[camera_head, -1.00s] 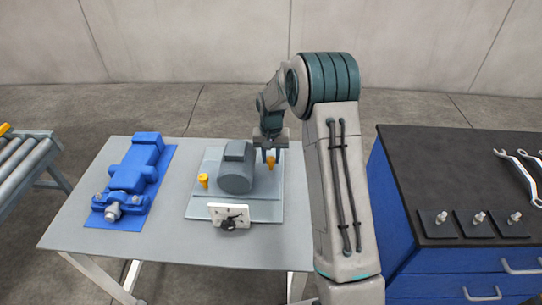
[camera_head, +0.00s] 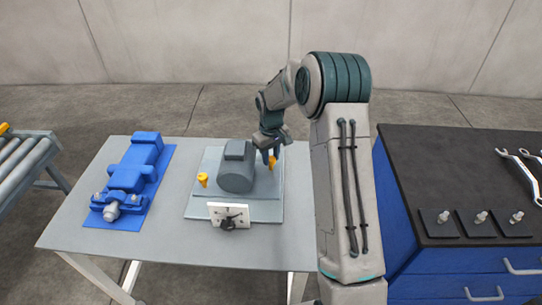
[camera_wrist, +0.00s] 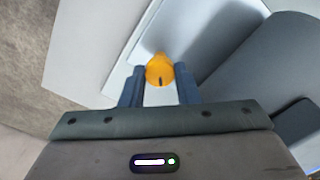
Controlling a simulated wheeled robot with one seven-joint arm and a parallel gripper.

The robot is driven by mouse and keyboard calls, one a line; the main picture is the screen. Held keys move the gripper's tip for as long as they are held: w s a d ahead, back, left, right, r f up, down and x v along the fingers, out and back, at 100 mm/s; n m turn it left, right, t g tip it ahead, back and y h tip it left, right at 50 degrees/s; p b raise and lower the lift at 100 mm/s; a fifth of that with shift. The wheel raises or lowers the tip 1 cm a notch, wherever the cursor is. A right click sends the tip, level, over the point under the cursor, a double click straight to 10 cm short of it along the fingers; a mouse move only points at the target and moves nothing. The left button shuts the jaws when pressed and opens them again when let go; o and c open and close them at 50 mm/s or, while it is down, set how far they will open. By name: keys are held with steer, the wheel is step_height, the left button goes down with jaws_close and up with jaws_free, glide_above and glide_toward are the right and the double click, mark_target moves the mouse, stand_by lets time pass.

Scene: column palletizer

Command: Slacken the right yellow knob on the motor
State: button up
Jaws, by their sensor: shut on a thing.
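The grey motor (camera_head: 237,172) stands on a light grey plate on the table. The right yellow knob (camera_head: 271,163) is at the motor's right side, and it shows in the wrist view (camera_wrist: 159,69) between the fingers. My gripper (camera_head: 268,155) points down over this knob and is shut on it. In the wrist view its two blue fingers (camera_wrist: 160,88) lie on either side of the knob's near part. The left yellow knob (camera_head: 203,179) stands on the plate to the motor's left. The right knob's lower part is hidden in the head view.
A white dial plate (camera_head: 228,215) stands at the front of the motor plate. A blue pump (camera_head: 135,175) lies on the table's left. A dark-topped blue cabinet (camera_head: 440,160) with wrenches stands right of my arm. The table's front strip is clear.

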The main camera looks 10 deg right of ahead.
mark_target(271, 159)
steer(key=n, duration=0.4)
steer(key=shift+n, duration=0.4)
steer(key=shift+n+p, duration=0.5)
steer(key=shift+n, duration=1.7)
steer(key=shift+w, duration=0.1)
steer(key=o, duration=1)
steer(key=shift+c, duration=0.2)
step_height(271, 159, up, 14)
